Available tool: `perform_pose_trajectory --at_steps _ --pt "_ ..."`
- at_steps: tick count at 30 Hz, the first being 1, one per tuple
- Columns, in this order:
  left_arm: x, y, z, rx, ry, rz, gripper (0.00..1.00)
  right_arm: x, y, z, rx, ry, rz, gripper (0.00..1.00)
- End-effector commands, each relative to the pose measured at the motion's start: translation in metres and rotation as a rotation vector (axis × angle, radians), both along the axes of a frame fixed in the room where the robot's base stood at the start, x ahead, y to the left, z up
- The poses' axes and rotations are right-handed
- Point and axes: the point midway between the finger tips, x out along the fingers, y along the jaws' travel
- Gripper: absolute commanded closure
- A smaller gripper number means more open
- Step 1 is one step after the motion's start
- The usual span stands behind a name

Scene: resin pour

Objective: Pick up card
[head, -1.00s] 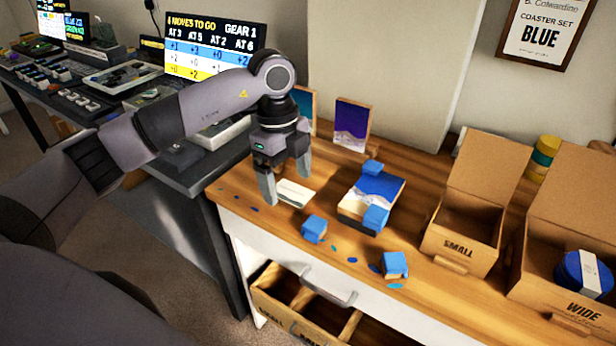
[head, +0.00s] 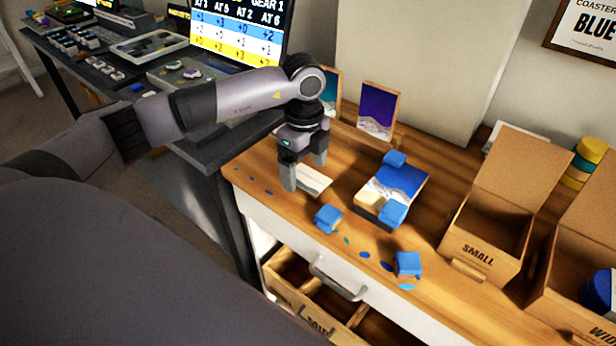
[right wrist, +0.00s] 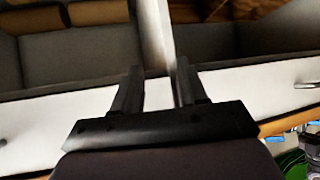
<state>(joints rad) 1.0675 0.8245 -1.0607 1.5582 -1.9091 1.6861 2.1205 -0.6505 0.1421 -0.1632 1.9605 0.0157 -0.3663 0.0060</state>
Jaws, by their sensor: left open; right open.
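A white card (head: 313,180) lies on the wooden worktop near its left end, in the head view. My left gripper (head: 304,180) is open and points down over the card's left part, with one finger in front of it. I cannot tell whether the fingers touch the card. My right gripper (right wrist: 155,85) shows in the right wrist view, open and empty, in front of a white drawer front. The card does not show in that view.
Right of the card, a blue-and-white painted block (head: 398,186) lies with blue cubes at its corners. More blue cubes (head: 328,218) sit near the front edge. A purple picture panel (head: 378,110) stands behind. Cardboard boxes (head: 492,215) stand at right. An open drawer (head: 300,290) juts out below.

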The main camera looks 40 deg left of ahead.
Motion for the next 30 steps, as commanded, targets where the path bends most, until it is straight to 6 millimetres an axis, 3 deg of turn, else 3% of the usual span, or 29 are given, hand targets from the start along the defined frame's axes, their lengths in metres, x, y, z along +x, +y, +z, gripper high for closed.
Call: perform_pose_trajectory --at_steps 28,30 --pt "0.0001 -0.0004 -0.0048 -0.001 0.000 -0.001 0.12 0.0018 -0.0005 0.0002 -0.001 -0.003 -0.002 0.57" --pt "0.0001 -0.0004 -0.0047 -0.001 0.000 -0.001 0.34 0.0021 -0.0005 0.0006 0.000 -0.003 -0.001 0.57"
